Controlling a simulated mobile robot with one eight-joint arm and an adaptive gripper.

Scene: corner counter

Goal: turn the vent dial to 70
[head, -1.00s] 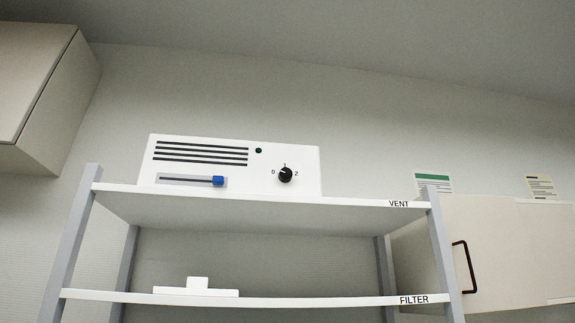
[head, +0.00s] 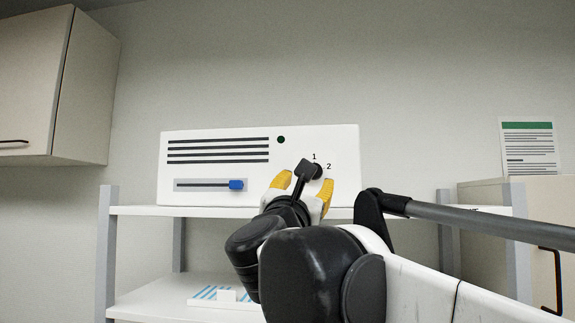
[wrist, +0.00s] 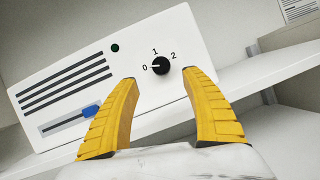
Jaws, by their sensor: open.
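The vent unit (head: 200,145) is a white box on the top shelf with dark slots, a blue slider and a black dial. The dial (wrist: 160,66) has marks 0, 1 and 2 around it, and its white pointer line points left, at about 0. In the head view the dial (head: 317,171) is partly hidden by my gripper. My gripper (head: 307,181) has yellow fingers, open and empty, in front of the unit. In the wrist view the gripper (wrist: 158,78) has its fingertips spread on both sides of the dial's lower part; I cannot tell if they touch the unit.
The blue slider (wrist: 91,110) sits at the right end of its track, left of the dial. A small dark green light (head: 281,139) is above. A lower shelf (head: 150,296) holds a white item with blue stripes. A wall cabinet (head: 50,90) hangs at upper left.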

